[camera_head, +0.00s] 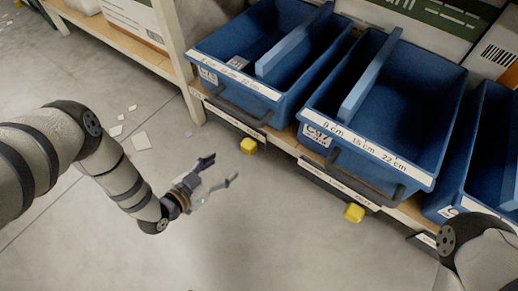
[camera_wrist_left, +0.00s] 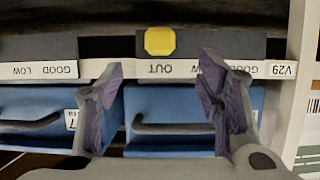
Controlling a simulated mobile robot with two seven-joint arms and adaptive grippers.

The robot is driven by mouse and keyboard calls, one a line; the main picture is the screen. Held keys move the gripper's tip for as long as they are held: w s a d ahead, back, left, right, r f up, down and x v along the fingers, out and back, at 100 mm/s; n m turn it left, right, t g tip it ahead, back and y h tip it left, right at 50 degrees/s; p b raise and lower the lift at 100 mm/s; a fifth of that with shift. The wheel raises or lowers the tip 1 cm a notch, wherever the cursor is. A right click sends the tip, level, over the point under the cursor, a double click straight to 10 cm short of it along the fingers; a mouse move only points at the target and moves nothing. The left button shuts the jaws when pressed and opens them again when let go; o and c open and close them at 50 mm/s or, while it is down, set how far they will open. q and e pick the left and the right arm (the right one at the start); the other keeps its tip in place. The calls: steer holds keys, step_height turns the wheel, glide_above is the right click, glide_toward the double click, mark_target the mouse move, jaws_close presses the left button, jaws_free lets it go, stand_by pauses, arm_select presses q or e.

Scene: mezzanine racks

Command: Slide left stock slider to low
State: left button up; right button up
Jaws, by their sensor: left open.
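The left stock slider's yellow knob (camera_head: 248,146) sits on a dark strip under the left blue bin. The wrist view is upside down; there the yellow knob (camera_wrist_left: 160,40) stands at the OUT mark. GOOD shows farther right on that strip, and my finger covers the part between. My left gripper (camera_head: 224,168) is open and empty, just left of and below the knob in the head view. In the wrist view its fingers (camera_wrist_left: 160,82) frame the knob from below, apart from it. My right gripper is out of view.
A second yellow knob (camera_head: 353,213) sits under the middle bin. Blue bins (camera_head: 318,142) with handles stand on the wooden shelf. In the wrist view a bin handle (camera_wrist_left: 170,129) lies behind my fingers, with a rack post at right. The floor (camera_head: 260,240) before the rack is clear.

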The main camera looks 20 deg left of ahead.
mark_target(244, 150)
arm_select(q)
steer(key=b+x, duration=0.5)
steer(key=x, duration=0.6)
steer(key=shift+w+r, duration=0.1)
steer(key=shift+w, duration=0.1)
steer(key=shift+w+d, duration=0.1)
steer(key=shift+w, duration=0.1)
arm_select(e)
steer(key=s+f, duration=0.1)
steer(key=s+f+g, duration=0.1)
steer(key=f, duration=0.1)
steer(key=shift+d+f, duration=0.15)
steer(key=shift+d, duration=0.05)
arm_select(q)
steer(key=shift+c, duration=0.6)
